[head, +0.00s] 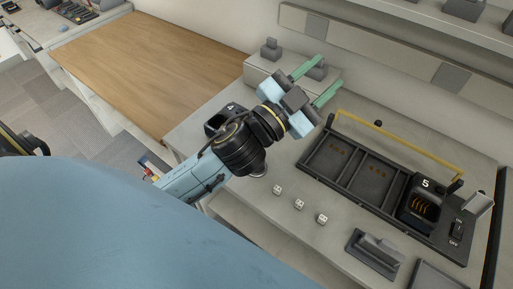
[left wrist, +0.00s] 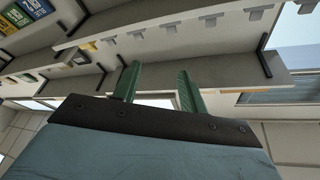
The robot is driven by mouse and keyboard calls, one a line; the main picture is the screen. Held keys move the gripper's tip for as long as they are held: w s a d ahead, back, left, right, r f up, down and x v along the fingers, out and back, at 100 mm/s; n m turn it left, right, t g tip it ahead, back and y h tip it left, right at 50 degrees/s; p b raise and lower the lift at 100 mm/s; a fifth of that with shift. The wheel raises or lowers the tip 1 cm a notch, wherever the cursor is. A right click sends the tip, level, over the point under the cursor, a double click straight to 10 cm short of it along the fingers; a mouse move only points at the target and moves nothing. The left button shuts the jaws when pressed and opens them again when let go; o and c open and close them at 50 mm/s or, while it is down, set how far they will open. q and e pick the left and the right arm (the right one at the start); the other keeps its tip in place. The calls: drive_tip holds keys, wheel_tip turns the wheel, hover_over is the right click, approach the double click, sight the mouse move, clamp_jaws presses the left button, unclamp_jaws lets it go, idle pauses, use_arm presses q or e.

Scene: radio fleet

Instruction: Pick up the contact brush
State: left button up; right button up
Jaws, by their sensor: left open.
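My left gripper (head: 318,79) is raised over the back of the pale counter, with two green fingers apart and nothing between them. In the left wrist view the open fingers (left wrist: 158,75) point toward wall shelves. I cannot identify the contact brush for certain in either view. A dark grey block-like piece (head: 375,250) lies at the front right of the counter, well apart from the gripper. A small grey upright piece (head: 270,49) stands on a raised pale box behind the gripper. My right gripper is not in view.
A black tray (head: 342,188) with a yellow bar (head: 400,145) lies on the counter at right. It carries a unit marked 5 (head: 425,203) and an on/off switch (head: 457,229). Small white cubes (head: 299,204) lie before it. A bare wooden tabletop (head: 160,65) is at left.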

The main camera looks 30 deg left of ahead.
use_arm(q)
drive_tip(key=s+d+r+m+g+h, duration=0.3)
drive_tip(key=d+r+m+g+h, duration=0.3)
drive_tip(key=m+h, duration=0.5)
drive_tip(key=s+d+f+m+g+h, duration=0.1)
drive_tip(key=s+d+f+m+g, duration=0.5)
drive_tip(key=m+g, duration=0.7)
drive_tip(key=w+a+f+m+g+y, duration=0.1)
drive_tip(key=a+f+m+g+y, duration=0.15)
drive_tip(key=a+f+y, duration=0.45)
drive_tip(key=w+a+f+y, duration=0.1)
drive_tip(key=a+y, duration=0.3)
drive_tip(key=a, duration=0.1)
drive_tip(key=w+a+f+n+t+y, duration=0.1)
drive_tip(key=w+a+y, duration=0.1)
drive_tip(key=a+y, duration=0.2)
drive_tip(key=w+a+f+n+y, duration=0.1)
drive_tip(key=a+f+y, duration=0.1)
drive_tip(key=a, duration=0.4)
drive_tip(key=shift+w+a+y, duration=0.35)
drive_tip(key=shift+y, duration=0.55)
drive_tip(key=f, duration=1.2)
drive_tip(key=shift+a+f, duration=0.3)
drive_tip(key=shift+f, duration=0.1)
clamp_jaws()
